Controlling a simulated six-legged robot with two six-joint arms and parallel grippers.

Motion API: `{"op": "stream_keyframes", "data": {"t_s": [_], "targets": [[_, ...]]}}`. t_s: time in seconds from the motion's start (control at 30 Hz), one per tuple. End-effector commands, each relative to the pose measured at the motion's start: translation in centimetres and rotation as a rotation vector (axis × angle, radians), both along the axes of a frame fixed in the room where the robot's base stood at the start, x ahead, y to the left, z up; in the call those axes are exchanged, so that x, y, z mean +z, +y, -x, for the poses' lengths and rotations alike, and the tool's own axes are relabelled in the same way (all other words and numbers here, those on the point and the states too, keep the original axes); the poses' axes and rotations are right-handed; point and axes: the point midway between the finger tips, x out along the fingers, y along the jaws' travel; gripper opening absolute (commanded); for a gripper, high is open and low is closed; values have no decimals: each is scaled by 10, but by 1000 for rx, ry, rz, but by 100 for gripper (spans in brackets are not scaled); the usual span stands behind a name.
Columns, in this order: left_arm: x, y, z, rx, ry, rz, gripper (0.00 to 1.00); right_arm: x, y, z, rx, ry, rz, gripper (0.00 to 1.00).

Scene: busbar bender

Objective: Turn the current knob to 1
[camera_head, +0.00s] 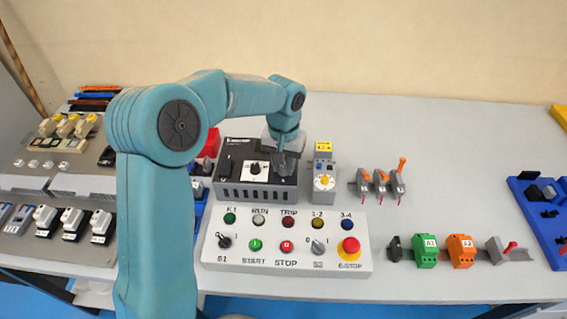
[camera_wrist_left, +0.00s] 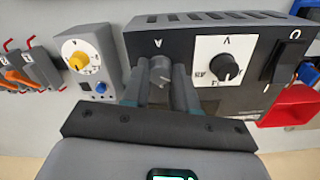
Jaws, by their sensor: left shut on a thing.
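The power supply (camera_head: 232,180) is a dark box with a slotted front edge, left of centre on the table in the head view. My left gripper (camera_head: 284,165) reaches down onto its right part. In the left wrist view its fingers (camera_wrist_left: 163,85) are shut on a grey knob (camera_wrist_left: 160,68) with an "A" mark above it, the current knob. A black knob (camera_wrist_left: 224,66) on a white dial marked "V" sits beside it, untouched. In the head view the gripper hides the current knob. The current knob's exact pointer direction cannot be told. My right gripper is not in view.
A grey timer-like device with a yellow knob (camera_head: 324,181) stands just right of the supply. A control panel (camera_head: 214,252) with buttons lies in front. Breakers with orange levers (camera_head: 381,177) stand further right.

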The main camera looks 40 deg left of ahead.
Motion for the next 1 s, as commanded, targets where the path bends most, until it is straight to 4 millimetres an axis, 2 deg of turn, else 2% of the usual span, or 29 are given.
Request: {"op": "stream_keyframes", "data": {"t_s": [0.03, 0.33, 0.37, 0.4, 0.43, 0.77, 0.87, 1.0], "targets": [[5, 1, -4, 4, -17, -2, 0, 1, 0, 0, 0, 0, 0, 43], [5, 2, -4, 4, -17, -3, 0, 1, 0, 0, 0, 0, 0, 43], [5, 2, -4, 4, -17, -3, 37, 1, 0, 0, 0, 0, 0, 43], [4, 2, -3, 3, -15, -3, 50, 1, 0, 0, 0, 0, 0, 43], [4, 1, -3, 3, -14, -3, 53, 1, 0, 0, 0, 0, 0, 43], [5, 1, -2, 2, -7, -1, 53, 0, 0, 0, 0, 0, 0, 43], [17, 1, -2, 2, -8, -1, 53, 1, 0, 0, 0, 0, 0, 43], [50, 1, -2, 1, -12, -3, 53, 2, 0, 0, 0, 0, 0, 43]]}}
